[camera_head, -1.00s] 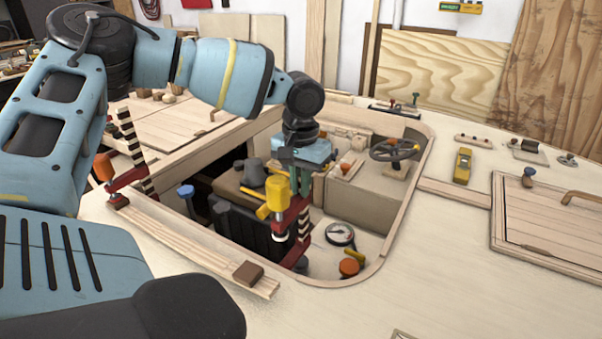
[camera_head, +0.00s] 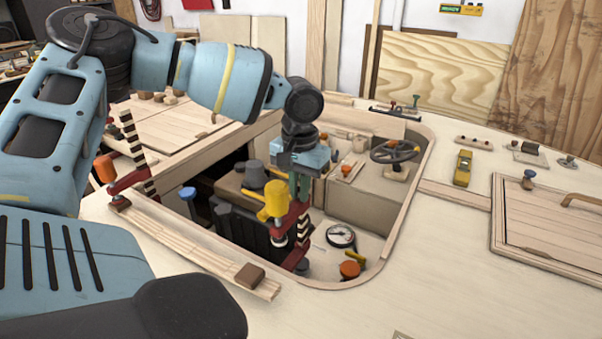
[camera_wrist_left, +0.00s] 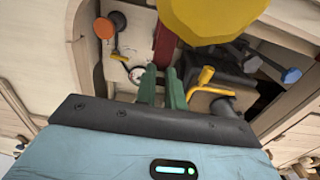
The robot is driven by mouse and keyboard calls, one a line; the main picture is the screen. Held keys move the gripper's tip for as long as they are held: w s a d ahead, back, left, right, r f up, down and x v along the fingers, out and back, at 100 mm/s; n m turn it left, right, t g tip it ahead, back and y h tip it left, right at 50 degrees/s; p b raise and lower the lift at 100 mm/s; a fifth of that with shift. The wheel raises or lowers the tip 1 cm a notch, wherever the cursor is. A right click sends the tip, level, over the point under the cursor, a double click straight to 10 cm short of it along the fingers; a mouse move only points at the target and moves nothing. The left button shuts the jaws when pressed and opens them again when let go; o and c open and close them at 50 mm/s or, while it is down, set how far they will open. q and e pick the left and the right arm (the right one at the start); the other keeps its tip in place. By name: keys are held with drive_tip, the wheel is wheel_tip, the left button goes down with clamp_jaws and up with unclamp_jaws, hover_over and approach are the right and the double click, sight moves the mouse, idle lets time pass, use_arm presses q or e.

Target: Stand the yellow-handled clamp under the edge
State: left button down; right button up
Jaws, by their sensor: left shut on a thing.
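The yellow-handled clamp (camera_head: 276,201) has a fat yellow handle, red jaws and a black-and-white striped bar. It hangs roughly upright inside the hull opening, beside the opening's front edge. My left gripper (camera_head: 300,187) is above the opening with its green fingers shut on the clamp. In the left wrist view the yellow handle (camera_wrist_left: 212,18) fills the top, beyond the fingertips (camera_wrist_left: 162,82). A wooden strip (camera_head: 195,241) lies along the front edge, with a brown block (camera_head: 250,275) on its right end. Whether the clamp's lower jaw touches anything is unclear. My right gripper is not in view.
An orange-handled clamp (camera_head: 105,170) stands at the strip's left end. In the opening are a blue-topped item (camera_head: 188,194), a gauge (camera_head: 340,235), an orange knob (camera_head: 350,269) and a steering wheel (camera_head: 394,151). The deck right of the opening has bare room.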

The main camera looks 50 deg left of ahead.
sight(290, 211)
use_arm(q)
drive_tip(key=shift+s+d+r+p, duration=0.15)
drive_tip(key=shift+s+p, duration=0.1)
drive_tip(key=shift+s, duration=0.2)
drive_tip(key=shift+s+d+f+p, duration=0.15)
drive_tip(key=shift+s+p, duration=0.1)
drive_tip(key=shift+s, duration=0.2)
drive_tip(key=shift+s+d+p, duration=0.2)
drive_tip(key=shift+s+p, duration=0.1)
drive_tip(key=shift+s, duration=0.45)
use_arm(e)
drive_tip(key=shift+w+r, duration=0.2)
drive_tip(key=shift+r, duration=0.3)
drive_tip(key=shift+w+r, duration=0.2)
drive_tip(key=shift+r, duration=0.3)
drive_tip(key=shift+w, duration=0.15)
use_arm(q)
drive_tip(key=shift+s, duration=0.15)
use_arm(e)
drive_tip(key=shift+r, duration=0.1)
